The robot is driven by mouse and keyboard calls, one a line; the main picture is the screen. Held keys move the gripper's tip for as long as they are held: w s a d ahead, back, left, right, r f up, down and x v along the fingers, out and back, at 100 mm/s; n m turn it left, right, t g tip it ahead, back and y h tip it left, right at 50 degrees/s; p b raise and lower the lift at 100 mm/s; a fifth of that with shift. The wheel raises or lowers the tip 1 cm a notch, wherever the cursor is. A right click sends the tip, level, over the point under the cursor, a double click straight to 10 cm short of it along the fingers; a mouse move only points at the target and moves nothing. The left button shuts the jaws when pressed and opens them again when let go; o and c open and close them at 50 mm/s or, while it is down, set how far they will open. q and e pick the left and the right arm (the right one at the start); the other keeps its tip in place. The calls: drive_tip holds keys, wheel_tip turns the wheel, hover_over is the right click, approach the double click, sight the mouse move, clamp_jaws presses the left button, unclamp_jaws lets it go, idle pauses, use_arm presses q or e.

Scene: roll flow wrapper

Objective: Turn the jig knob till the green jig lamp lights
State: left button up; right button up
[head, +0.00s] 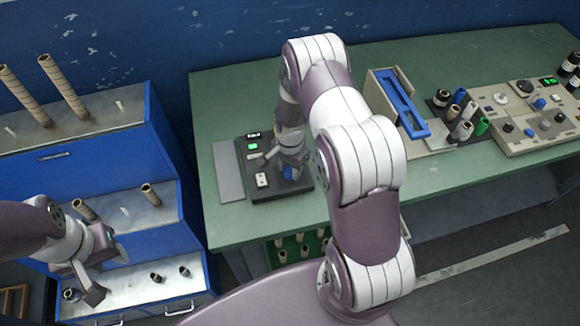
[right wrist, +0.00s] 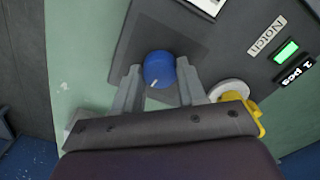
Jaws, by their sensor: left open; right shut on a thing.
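The jig is a dark box (head: 270,187) on the left part of the green bench. Its blue knob (right wrist: 158,70) has a white pointer mark, which points down and slightly left in the right wrist view. My right gripper (head: 291,165) reaches down over the box and is shut on the knob, one finger on each side. A green rectangle (right wrist: 286,50) glows on the box beside a "Notch" label, with a small dark display next to it. The green glow also shows in the head view (head: 253,146). My left gripper (head: 92,280) is open and empty above the lower left shelf.
A grey plate (head: 228,172) lies left of the box. Blue stepped shelves (head: 95,165) with upright rolls stand at the left. A blue-railed fixture (head: 402,105), several small rolls and a beige control panel (head: 530,120) fill the bench's right. My right arm crosses the middle.

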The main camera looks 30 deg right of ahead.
sight(290, 170)
idle(0.4)
drive_tip(key=o, duration=1.1)
drive_tip(key=shift+c, duration=0.2)
wheel_tip(290, 170, up, 13)
drive_tip(key=b, duration=0.1)
drive_tip(key=shift+f+b, duration=0.2)
drive_tip(key=shift+b, duration=0.2)
